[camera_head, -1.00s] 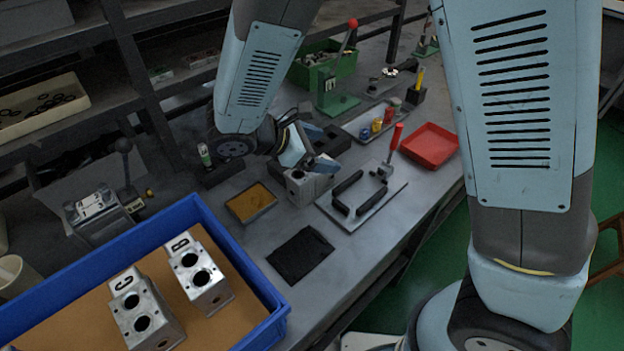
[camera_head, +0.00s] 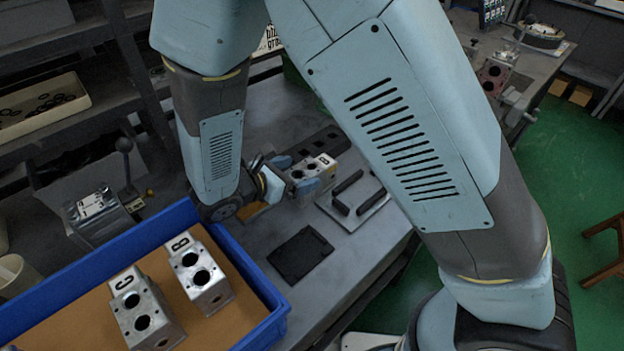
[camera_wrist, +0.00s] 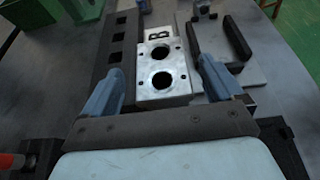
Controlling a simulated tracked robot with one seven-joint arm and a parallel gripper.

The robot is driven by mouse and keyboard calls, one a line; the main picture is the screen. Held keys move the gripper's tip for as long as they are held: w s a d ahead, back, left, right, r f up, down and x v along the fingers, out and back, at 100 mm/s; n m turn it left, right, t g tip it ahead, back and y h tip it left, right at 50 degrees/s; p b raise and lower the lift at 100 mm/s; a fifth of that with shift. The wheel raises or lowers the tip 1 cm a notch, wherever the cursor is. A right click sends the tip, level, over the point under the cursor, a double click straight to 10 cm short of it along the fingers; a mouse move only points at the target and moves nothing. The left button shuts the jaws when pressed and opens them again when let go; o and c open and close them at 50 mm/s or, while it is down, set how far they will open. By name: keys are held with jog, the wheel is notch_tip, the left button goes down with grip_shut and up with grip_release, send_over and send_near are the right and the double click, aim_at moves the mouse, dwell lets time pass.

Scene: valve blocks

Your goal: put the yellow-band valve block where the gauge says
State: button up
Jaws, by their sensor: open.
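A grey metal valve block (camera_head: 320,170) with two dark round holes stands on the bench. The wrist view shows this block (camera_wrist: 164,78) with a letter label that looks like B. My gripper (camera_head: 294,176) is open, its blue-grey fingers on either side of the block. In the wrist view, my gripper (camera_wrist: 160,70) shows a gap on both sides of the block. Two more blocks, marked B (camera_head: 199,271) and C (camera_head: 144,311), stand in the blue tray (camera_head: 120,246). I see no yellow band on any block. I cannot pick out a gauge reading.
A plate with two black handles (camera_head: 352,213) lies right of the block. A black flat pad (camera_head: 301,256) lies nearer on the bench. A dark strip with square openings (camera_wrist: 117,45) lies left of the block. My arm hides much of the bench behind.

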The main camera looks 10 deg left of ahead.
aim_at(303, 171)
jog(key=x, duration=0.3)
jog(key=shift+w+d, duration=0.15)
jog(key=shift+d, duration=0.1)
grip_shut()
dwell(0.7)
